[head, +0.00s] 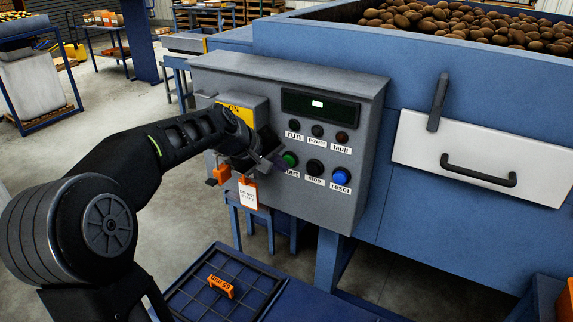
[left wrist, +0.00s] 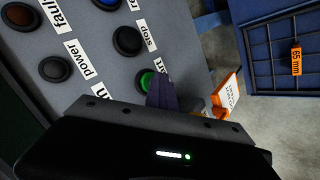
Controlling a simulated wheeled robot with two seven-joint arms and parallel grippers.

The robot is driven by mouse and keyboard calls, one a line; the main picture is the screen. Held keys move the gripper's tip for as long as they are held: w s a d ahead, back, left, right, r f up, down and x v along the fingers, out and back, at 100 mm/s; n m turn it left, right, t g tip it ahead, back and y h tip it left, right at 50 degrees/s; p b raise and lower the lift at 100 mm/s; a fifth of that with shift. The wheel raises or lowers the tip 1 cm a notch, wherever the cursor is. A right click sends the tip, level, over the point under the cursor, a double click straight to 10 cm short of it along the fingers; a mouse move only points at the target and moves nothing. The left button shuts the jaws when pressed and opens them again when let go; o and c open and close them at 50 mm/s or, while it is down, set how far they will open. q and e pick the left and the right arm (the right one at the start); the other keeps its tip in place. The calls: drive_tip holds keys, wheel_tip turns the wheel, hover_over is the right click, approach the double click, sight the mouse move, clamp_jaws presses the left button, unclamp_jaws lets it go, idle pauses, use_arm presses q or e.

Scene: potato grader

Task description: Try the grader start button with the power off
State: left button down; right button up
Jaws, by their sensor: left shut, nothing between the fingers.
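The grey control box (head: 330,75) stands on the blue grader. My left gripper (head: 274,162) is shut and empty, with its tips at the green start button (head: 290,159). In the left wrist view, the closed fingers (left wrist: 161,92) overlap the edge of the green button (left wrist: 147,80); I cannot tell if they touch or press it. The run, power and fault lamps (head: 317,130) look dark. A small white patch shows on the display (head: 318,104). The yellow isolator plate (head: 234,110) reads "ON"; my arm hides its handle. An orange lock with a white tag (head: 249,194) hangs below. My right gripper is out of view.
The black stop button (head: 315,168) and blue reset button (head: 341,176) sit right of start. A white drawer with a black handle (head: 478,172) is to the right, below a hopper of potatoes (head: 470,22). A grid screen marked 65 mm (head: 221,286) lies below.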

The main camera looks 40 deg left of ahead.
use_arm(q)
drive_tip(key=s, duration=0.1)
drive_tip(key=s+b, duration=0.1)
drive_tip(key=s, duration=0.3)
drive_tip(key=shift+s+d+b, duration=0.25)
drive_tip(key=shift+d+b, duration=0.1)
drive_tip(key=shift+b, duration=0.05)
idle(0.5)
